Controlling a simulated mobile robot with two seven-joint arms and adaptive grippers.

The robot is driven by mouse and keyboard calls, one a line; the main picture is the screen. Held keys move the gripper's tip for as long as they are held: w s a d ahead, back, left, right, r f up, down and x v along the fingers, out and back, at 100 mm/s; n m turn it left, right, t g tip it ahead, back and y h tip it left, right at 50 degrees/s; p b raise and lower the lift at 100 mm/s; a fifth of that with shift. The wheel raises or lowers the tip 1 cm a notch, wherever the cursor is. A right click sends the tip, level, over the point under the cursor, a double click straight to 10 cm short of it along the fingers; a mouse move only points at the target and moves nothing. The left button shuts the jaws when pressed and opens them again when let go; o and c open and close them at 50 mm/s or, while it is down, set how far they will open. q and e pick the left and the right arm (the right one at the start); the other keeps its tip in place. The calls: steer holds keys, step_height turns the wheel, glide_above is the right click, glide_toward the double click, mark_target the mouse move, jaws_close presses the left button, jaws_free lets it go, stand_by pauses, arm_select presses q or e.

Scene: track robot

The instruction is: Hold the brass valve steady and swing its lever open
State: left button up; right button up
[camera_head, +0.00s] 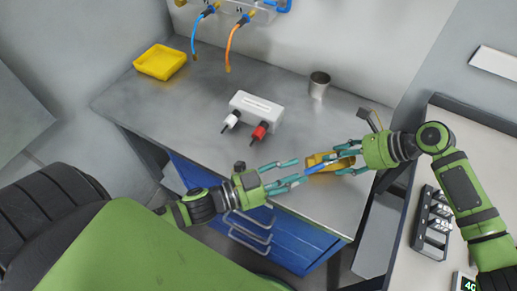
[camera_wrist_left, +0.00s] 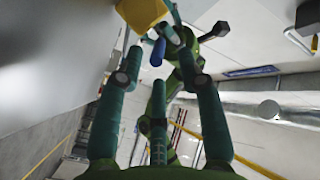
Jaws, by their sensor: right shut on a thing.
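The brass valve (camera_head: 322,160) is a yellow block-like body with a blue lever (camera_head: 316,168), above the right front part of the grey bench. My right gripper (camera_head: 345,160) is shut on the valve body from the right. My left gripper (camera_head: 297,172) is open and reaches in from the left, its fingertips close to the lever. In the left wrist view the yellow valve body (camera_wrist_left: 142,12) is at the top, and the blue lever (camera_wrist_left: 158,51) shows between the spread fingers. I cannot tell whether any finger touches the lever. The fingers partly hide the valve.
On the grey bench (camera_head: 185,105) are a yellow tray (camera_head: 160,61), a white box (camera_head: 257,106) with red and white connectors, and a metal cup (camera_head: 319,85). Blue and orange cables (camera_head: 233,45) hang at the back. A dark rack (camera_head: 432,222) stands on the right-hand counter.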

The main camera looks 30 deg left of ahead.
mark_target(320, 166)
arm_select(q)
steer(key=v, duration=0.9)
jaws_close()
steer(key=s+d+m+t+y, duration=0.35)
steer(key=d+m, duration=0.25)
steer(key=d, duration=0.4)
steer(key=x, duration=0.8)
steer(key=shift+w+d+r, duration=0.15)
steer(key=shift+w+d, duration=0.1)
steer(key=shift+d, duration=0.05)
steer(key=shift+w+a+f, duration=0.15)
steer(key=shift+w+a, duration=0.35)
steer(key=shift+w, duration=0.05)
steer(key=shift+w+a+f, duration=0.15)
steer(key=shift+w+a, duration=0.7)
steer(key=shift+a, duration=0.1)
